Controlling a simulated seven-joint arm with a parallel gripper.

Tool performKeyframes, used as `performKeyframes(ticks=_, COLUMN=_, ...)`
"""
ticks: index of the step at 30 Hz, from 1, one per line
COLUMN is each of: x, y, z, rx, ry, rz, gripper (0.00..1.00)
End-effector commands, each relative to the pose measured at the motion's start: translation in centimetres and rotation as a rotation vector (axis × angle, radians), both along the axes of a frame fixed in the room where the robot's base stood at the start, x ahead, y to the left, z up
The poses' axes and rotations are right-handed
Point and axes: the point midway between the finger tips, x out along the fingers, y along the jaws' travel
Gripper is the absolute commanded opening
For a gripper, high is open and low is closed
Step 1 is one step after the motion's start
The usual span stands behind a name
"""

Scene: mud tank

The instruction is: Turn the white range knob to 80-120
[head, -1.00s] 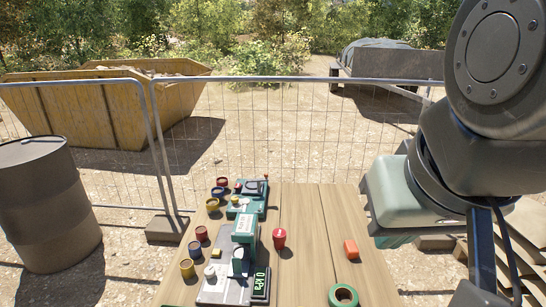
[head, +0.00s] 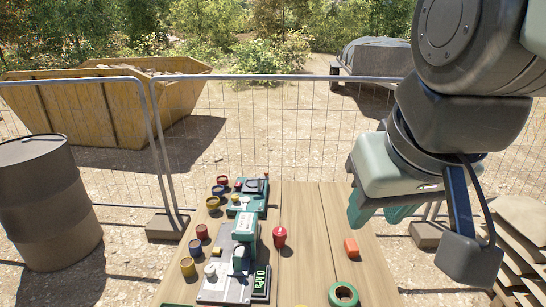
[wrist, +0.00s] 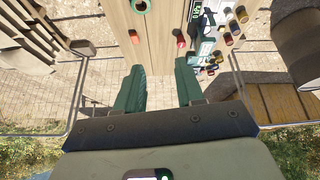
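A white knob (head: 210,271) sits on the left part of a grey panel (head: 222,291) on the wooden table. I take it for the range knob; its markings are too small to read. On the same panel stand a teal housing (head: 245,228) with a white label, a small yellow part (head: 217,252) and a black display (head: 261,283) reading 0 kPa in green. My gripper (head: 378,212) is in the air right of the table, well away from the knob. In the wrist view its two teal fingers (wrist: 160,88) are apart with nothing between them.
Several red, blue and yellow cups (head: 188,266) line the table's left side. A red cup (head: 279,237), an orange block (head: 351,247) and a green ring (head: 343,295) stand right of the panel. A second teal device (head: 249,200) is behind. A mesh fence (head: 280,130) stands beyond the table.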

Motion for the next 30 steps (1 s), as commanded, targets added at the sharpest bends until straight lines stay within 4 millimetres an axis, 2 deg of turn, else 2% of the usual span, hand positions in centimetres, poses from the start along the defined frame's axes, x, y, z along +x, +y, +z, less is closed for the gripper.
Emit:
performKeyframes(ticks=1, x=1.7, y=0.7, z=0.2, rx=-0.017, ry=0.023, rz=0.059, gripper=0.46)
performKeyframes(ticks=4, x=5.4, y=2.4, z=0.3, rx=-0.061, ry=0.064, rz=0.197, gripper=0.6)
performKeyframes(ticks=8, x=10.5, y=5.4, z=-0.5, rx=-0.116, ry=0.108, rz=0.389, gripper=0.6)
performKeyframes(ticks=14, x=17.6, y=11.1, z=-4.1, rx=-0.197, ry=0.173, rz=0.684, gripper=0.6)
performKeyframes(ticks=17, x=20.6, y=14.4, z=-7.1, rx=-0.234, ry=0.204, rz=0.832, gripper=0.6)
performKeyframes(ticks=21, x=23.8, y=19.4, z=-12.4, rx=-0.284, ry=0.244, rz=1.044, gripper=0.6)
performKeyframes(ticks=25, x=25.7, y=24.0, z=-18.4, rx=-0.327, ry=0.278, rz=1.24, gripper=0.6)
performKeyframes(ticks=30, x=26.3, y=28.8, z=-26.0, rx=-0.372, ry=0.312, rz=1.46, gripper=0.6)
